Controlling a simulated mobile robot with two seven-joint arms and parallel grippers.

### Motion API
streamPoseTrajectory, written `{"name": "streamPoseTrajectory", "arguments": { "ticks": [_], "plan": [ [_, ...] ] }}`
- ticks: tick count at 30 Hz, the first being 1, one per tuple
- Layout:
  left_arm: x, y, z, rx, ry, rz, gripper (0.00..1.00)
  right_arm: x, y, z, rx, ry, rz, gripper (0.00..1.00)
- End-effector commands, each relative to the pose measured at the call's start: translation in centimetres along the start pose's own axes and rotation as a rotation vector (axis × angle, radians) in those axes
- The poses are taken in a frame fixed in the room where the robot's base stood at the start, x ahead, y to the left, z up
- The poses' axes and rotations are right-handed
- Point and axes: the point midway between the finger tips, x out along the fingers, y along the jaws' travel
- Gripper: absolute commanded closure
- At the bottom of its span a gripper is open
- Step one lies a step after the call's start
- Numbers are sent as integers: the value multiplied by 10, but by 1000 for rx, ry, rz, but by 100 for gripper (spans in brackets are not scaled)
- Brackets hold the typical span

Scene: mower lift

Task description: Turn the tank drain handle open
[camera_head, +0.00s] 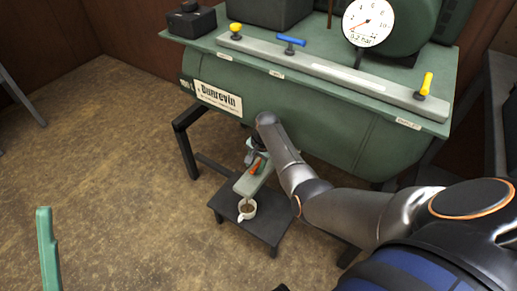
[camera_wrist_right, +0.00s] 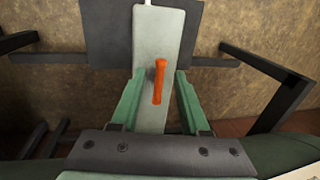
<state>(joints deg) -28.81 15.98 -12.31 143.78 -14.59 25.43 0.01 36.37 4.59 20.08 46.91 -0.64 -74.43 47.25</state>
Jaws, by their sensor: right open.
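The orange drain handle (camera_head: 254,168) sits below the green tank (camera_head: 330,130), over a pale grey-green bar (camera_head: 246,184). In the right wrist view the handle (camera_wrist_right: 159,82) points along the bar (camera_wrist_right: 158,25), slightly tilted. My right gripper (camera_wrist_right: 160,76) is open, with its green fingers on either side of the handle and a gap showing on both sides. In the head view the right gripper (camera_head: 257,150) is partly hidden by its own wrist. A green finger, apparently of my left gripper (camera_head: 47,250), shows at the lower left; its other finger is not visible.
Dark tank legs (camera_head: 186,150) stand nearby. Yellow and blue valve handles (camera_head: 291,40) and a gauge (camera_head: 368,22) are on top.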

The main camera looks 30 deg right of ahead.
Motion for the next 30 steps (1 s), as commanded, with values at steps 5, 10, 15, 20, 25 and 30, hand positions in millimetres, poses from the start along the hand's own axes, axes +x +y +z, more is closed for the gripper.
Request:
{"name": "streamPoseTrajectory", "arguments": {
  "ticks": [5, 10, 15, 20, 25, 30],
  "plan": [
    [-9, -1, 50, -54, -216, -25, 0, -18, 0, 0, 0, -1, 0, 55],
    [-25, 5, 89, -104, -393, -34, 0, -32, -1, 0, 0, 0, -1, 55],
    [-47, 13, 124, -156, -566, -38, 0, -44, 0, 0, 0, 0, -1, 55],
    [-73, 24, 153, -205, -725, -39, 0, -57, 0, 0, 0, 0, -1, 55],
    [-105, 37, 178, -259, -892, -37, 0, -70, 0, 0, 0, 0, -1, 55],
    [-138, 52, 196, -310, -1047, -30, 0, -84, 0, 0, 0, 0, -1, 55]
  ]
}}
